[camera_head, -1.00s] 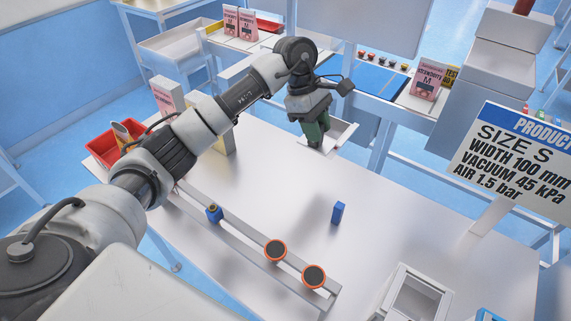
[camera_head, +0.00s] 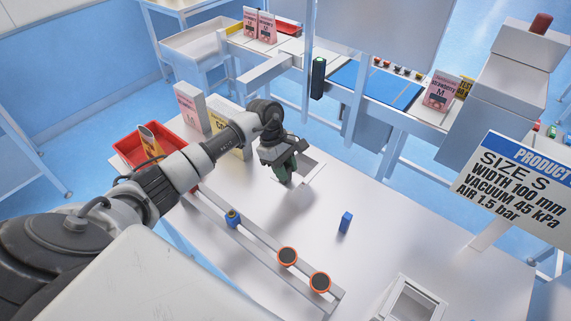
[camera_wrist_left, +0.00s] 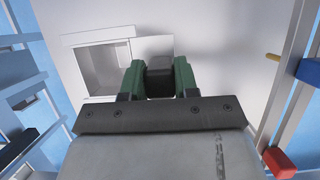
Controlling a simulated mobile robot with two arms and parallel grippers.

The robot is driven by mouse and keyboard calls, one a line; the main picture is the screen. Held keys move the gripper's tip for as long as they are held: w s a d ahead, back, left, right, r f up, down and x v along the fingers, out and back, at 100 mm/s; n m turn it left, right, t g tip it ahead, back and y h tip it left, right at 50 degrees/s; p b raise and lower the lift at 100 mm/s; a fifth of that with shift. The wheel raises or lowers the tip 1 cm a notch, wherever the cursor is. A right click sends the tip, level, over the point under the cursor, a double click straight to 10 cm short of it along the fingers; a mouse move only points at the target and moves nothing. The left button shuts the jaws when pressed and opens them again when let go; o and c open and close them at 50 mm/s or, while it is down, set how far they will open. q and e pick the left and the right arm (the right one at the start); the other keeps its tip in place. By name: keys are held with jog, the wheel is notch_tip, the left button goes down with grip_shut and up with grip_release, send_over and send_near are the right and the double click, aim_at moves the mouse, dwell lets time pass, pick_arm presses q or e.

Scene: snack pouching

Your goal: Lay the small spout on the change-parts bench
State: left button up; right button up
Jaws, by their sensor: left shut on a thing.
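My left gripper (camera_head: 285,178) has its green fingers shut on a white sheet-like part with a boxy opening, which looks like the small spout (camera_head: 312,170). The spout sticks out to the right of the fingers in the head view. In the left wrist view the spout (camera_wrist_left: 152,45) lies beyond the gripper (camera_wrist_left: 159,75), with its square hollow at the left. The gripper is low over the far part of the white bench (camera_head: 390,240). I cannot tell whether the spout touches the bench. My right gripper is not in view.
A rail (camera_head: 262,242) carries a blue fitting (camera_head: 233,218) and two orange-rimmed discs (camera_head: 287,257). A small blue block (camera_head: 345,222) stands mid-bench. A white square-holed part (camera_head: 412,300) is at the front. A red bin (camera_head: 135,150) and cartons are at the left. A sign (camera_head: 515,185) stands right.

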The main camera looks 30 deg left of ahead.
pick_arm(q)
jog(key=shift+f, duration=0.1)
jog(key=o, duration=0.9)
jog(key=shift+r, duration=0.25)
jog(key=shift+w+a+r+b, duration=0.1)
jog(key=shift+a+r+b, duration=0.1)
jog(key=shift+r+b, duration=0.1)
jog(key=b+v, duration=0.3)
jog(key=v, duration=0.8)
jog(key=shift+r+b, duration=0.1)
jog(key=shift+b, duration=0.2)
